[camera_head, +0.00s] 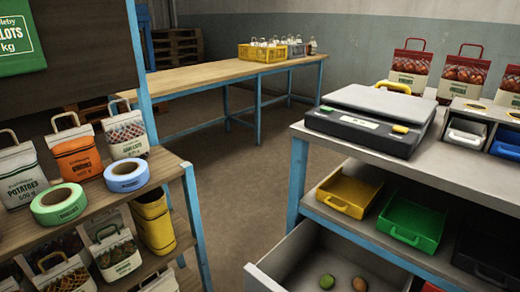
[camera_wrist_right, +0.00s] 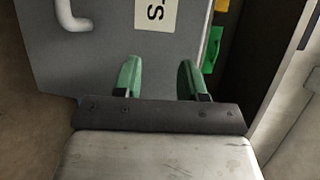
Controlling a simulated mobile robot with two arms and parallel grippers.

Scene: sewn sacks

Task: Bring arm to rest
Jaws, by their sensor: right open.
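My right gripper (camera_wrist_right: 158,76) shows in the right wrist view with its two green fingers spread apart and nothing between them. Ahead of the fingers is a grey panel (camera_wrist_right: 105,60) with a pale handle (camera_wrist_right: 70,16) and a white label (camera_wrist_right: 155,14). I cannot tell whether the fingers touch the panel. Neither arm shows in the head view, and my left gripper is in no view.
An open drawer (camera_head: 265,283) at the lower right holds a green and a reddish round item. Above it are a yellow bin (camera_head: 348,192), a green bin (camera_head: 410,220) and a scale (camera_head: 370,118). A shelf (camera_head: 165,165) with sacks stands left. Floor between is clear.

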